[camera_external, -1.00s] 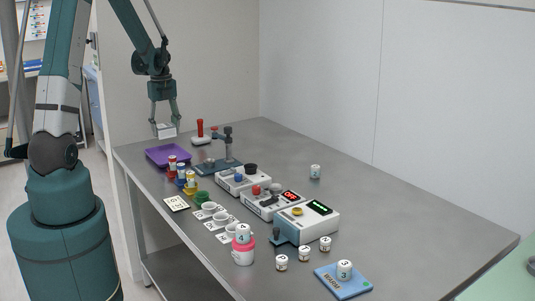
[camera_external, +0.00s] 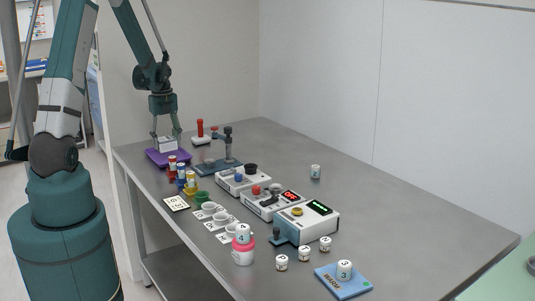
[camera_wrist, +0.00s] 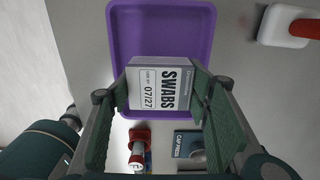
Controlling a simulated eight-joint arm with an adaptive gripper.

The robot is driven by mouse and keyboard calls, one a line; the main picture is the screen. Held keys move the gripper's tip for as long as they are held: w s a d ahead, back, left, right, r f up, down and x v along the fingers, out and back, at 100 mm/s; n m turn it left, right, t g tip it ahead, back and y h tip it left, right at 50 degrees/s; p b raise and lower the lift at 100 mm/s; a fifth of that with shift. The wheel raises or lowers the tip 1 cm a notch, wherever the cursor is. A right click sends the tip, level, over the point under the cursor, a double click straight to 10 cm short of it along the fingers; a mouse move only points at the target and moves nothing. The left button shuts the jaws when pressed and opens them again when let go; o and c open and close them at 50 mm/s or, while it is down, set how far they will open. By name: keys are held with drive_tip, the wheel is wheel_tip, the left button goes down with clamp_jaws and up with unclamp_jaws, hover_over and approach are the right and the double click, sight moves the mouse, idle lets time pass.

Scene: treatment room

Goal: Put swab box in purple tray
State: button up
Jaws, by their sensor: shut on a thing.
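The swab box (camera_wrist: 160,88) is a white and grey box with a "SWABS" label. My gripper (camera_wrist: 165,100) is shut on it, with a finger pad on each side. In the external view the swab box (camera_external: 168,144) hangs between the fingers of my gripper (camera_external: 167,138), low over the purple tray. The purple tray (camera_external: 157,160) lies at the far left end of the table. In the wrist view the purple tray (camera_wrist: 125,50) shows behind and around the box. I cannot tell whether the box touches the tray floor.
A red-handled tool on a white base (camera_external: 200,133) and a dark press stand (camera_external: 222,160) stand right of the tray. Coloured pots (camera_external: 190,182) stand in front of it. Several devices (camera_external: 270,198) line the table's middle. The right rear of the table is mostly clear.

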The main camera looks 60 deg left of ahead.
sight(167, 148)
drive_tip(key=shift+f, duration=1.6)
drive_tip(key=shift+f+b, duration=0.15)
drive_tip(key=shift+b, duration=0.2)
drive_tip(key=o, duration=0.9)
drive_tip(key=shift+r+p, duration=0.8)
drive_tip(key=shift+r, duration=5.4)
